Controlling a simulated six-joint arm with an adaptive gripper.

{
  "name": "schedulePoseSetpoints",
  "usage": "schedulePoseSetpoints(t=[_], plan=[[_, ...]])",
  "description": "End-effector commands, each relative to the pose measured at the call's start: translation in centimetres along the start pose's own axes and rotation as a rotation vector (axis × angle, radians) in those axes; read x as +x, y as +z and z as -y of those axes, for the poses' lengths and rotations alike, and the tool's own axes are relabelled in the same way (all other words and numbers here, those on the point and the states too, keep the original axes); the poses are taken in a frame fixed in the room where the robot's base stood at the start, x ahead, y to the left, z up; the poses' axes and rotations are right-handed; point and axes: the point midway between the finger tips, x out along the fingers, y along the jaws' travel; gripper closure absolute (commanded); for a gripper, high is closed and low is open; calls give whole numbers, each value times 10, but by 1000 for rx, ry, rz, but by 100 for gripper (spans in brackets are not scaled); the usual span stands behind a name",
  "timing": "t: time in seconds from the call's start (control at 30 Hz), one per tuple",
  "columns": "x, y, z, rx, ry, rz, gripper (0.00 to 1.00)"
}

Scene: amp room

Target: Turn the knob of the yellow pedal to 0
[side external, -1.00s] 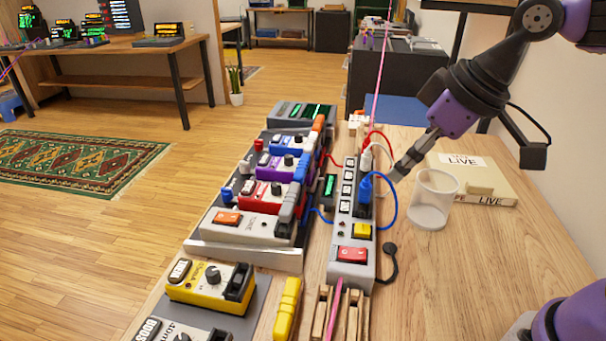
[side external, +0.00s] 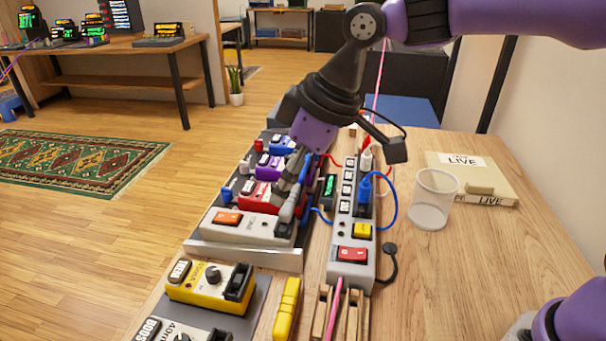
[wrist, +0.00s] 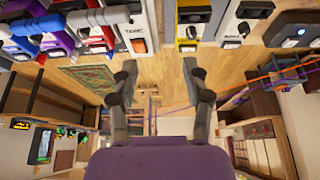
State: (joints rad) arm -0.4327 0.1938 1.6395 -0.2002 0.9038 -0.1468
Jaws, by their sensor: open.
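The yellow pedal (side external: 207,287) sits at the front left of the table, on a grey board, with a dark round knob (side external: 213,274) on its top. It also shows at the top of the wrist view (wrist: 188,32), right of the white pedal. My gripper (side external: 288,190) is over the pedalboard, behind and to the right of the yellow pedal and apart from it. In the wrist view my gripper (wrist: 157,80) has its two fingers spread with nothing between them. The fingertips are partly lost against the pedals in the side view.
The pedalboard (side external: 245,255) holds several pedals and cables. A power strip (side external: 350,265) with a blue plug stands to its right. A yellow object (side external: 287,308) lies right of the yellow pedal. A clear cup (side external: 430,205) and a book (side external: 485,190) stand at the right.

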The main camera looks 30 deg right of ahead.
Motion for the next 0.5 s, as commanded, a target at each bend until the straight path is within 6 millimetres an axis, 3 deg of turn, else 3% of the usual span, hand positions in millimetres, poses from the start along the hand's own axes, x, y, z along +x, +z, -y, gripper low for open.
schedulePoseSetpoints(t=[0.1,0.2,0.5], plan=[[35,-26,29,-116,-55,15,45],[51,-37,45,-172,-81,19,45],[91,-40,55,-198,-93,23,45]])
